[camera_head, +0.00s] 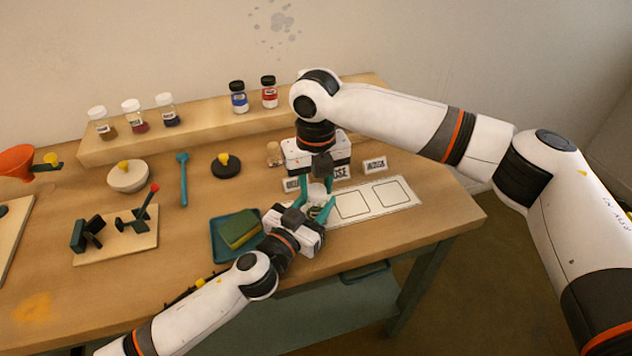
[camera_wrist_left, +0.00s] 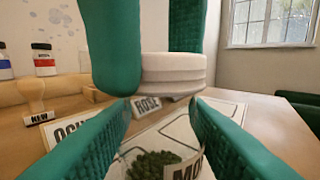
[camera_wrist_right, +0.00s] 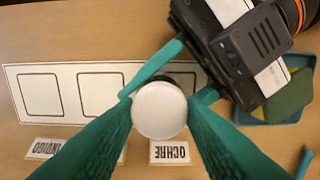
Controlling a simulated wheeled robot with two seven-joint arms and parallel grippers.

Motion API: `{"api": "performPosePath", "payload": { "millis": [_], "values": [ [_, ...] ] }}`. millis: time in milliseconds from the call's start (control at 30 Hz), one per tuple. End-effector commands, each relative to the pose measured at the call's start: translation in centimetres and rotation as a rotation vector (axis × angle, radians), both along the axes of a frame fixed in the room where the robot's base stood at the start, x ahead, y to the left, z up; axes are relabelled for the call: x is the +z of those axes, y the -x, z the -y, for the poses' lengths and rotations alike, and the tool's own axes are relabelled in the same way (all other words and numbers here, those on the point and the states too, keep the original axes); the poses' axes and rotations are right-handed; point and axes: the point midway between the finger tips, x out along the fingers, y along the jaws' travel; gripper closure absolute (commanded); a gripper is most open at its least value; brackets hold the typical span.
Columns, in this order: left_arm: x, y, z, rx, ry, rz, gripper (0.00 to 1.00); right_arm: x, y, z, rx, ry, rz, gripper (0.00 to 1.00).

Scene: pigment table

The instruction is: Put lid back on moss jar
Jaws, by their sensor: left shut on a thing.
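The moss jar (camera_wrist_left: 155,165) is clear with dark green content and a label partly reading "MO". My left gripper (camera_wrist_left: 162,106) is shut on it, one finger on each side, near the table's front. The white round lid (camera_wrist_left: 173,75) is between the fingers of my right gripper (camera_wrist_right: 160,106), which is shut on it. In the left wrist view the lid is level and above the jar, seemingly apart from it. In the right wrist view the lid (camera_wrist_right: 159,112) hides most of the jar. In the head view both grippers meet closely at the jar (camera_head: 316,211).
A white card with outlined squares (camera_head: 410,204) lies right of the jar. Name cards, including ochre (camera_wrist_right: 170,152), stand behind. A blue tray (camera_head: 217,252) with a green-yellow sponge (camera_head: 238,230) is close on the left. Several lidded jars stand on the rear shelf (camera_head: 200,126).

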Motion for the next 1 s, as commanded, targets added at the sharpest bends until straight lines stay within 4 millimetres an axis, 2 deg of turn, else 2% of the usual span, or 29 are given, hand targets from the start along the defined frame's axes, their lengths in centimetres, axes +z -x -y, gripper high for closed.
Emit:
{"api": "performPosePath", "payload": {
  "millis": [167,267,1000],
  "values": [
    [0.01,0.00,0.00,0.000,0.000,0.000,1.00,0.00,0.00,-0.01,-0.026,0.000,0.000,0.91],
    [0.00,0.00,0.00,0.000,0.000,0.000,1.00,-0.05,0.02,-0.06,-0.146,-0.002,-0.001,0.91],
    [0.00,0.02,0.02,-0.001,0.000,0.000,1.00,-0.16,0.01,-0.10,-2.021,0.002,-0.003,0.91]
  ]
}}
